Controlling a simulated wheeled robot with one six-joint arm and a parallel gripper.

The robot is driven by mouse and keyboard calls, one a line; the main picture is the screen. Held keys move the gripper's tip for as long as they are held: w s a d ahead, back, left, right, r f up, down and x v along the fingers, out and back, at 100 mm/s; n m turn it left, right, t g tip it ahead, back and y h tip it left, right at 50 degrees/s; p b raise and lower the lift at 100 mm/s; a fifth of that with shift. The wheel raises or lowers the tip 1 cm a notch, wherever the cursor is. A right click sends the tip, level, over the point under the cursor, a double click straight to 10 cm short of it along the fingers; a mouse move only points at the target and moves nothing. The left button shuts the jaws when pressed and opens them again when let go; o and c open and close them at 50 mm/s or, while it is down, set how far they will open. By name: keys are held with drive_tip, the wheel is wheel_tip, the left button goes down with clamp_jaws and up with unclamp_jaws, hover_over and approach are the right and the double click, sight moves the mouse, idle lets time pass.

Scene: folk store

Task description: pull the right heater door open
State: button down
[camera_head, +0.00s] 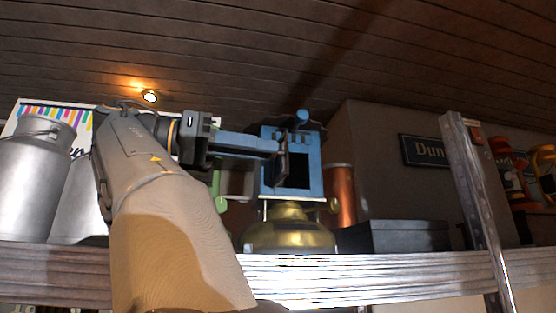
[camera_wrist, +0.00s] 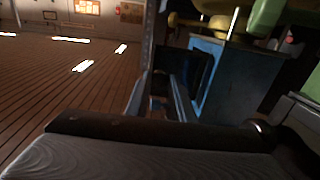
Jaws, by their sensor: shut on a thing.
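The heater (camera_head: 264,177) is a blue box on a round brass base (camera_head: 290,230), on the shelf in the head view. It has a dark front opening. A small dark door (camera_head: 283,163) stands out from the front, seen nearly edge-on. My gripper (camera_head: 277,148) reaches in from the left, with its fingertips shut on this door. In the wrist view, the fingers (camera_wrist: 161,84) meet the dark door (camera_wrist: 196,66) beside the heater's blue side (camera_wrist: 232,78). The exact contact is dark and partly hidden.
Metal cans (camera_head: 33,185) stand at the left of the wooden shelf (camera_head: 400,268). A copper cylinder (camera_head: 341,196) and a dark box (camera_head: 405,236) are right of the heater. A metal post (camera_head: 475,190) rises further right. Green parts (camera_head: 216,188) lie just left of the heater.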

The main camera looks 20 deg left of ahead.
drive_tip(key=shift+f, duration=0.15)
drive_tip(key=c, duration=1.5)
unclamp_jaws()
drive_tip(key=shift+c, duration=0.2)
